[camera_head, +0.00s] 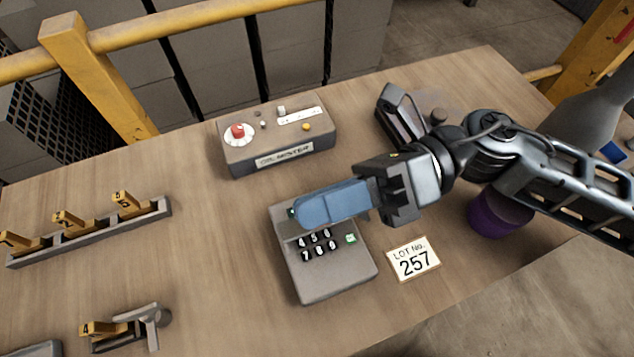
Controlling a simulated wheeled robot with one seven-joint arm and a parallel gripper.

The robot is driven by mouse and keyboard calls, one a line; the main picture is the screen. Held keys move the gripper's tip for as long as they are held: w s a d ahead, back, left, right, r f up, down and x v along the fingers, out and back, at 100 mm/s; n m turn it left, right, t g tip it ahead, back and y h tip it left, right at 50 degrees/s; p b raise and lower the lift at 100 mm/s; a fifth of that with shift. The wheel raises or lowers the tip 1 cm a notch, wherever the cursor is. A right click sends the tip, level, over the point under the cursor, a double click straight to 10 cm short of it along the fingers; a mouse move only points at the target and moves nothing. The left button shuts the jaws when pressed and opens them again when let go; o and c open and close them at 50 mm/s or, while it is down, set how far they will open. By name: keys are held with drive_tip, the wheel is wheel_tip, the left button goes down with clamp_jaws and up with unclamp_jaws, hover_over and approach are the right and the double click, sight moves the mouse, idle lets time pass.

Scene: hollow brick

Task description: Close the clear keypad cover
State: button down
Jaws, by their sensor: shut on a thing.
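The grey keypad box (335,283) stands on the wooden table at the centre. Its lower rows of dark number keys and a green key (350,238) show. My gripper (372,196) comes in from the right, over the box's upper right edge.
A grey box with a red knob (278,140) stands behind. A label card reading 257 (413,259) lies right of the keypad. A purple cylinder (500,212) is under my arm. A rack with yellow tags (92,232) is at left. Table between rack and keypad is clear.

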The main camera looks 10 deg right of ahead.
drive_tip(key=shift+s+d+f, duration=0.2)
drive_tip(key=shift+s+f, duration=0.05)
drive_tip(key=shift+s, duration=0.25)
idle(0.3)
drive_tip(key=c, duration=1.3)
unclamp_jaws()
drive_tip(key=b+v, duration=0.1)
drive_tip(key=v, duration=0.7)
drive_tip(key=shift+b, duration=0.35)
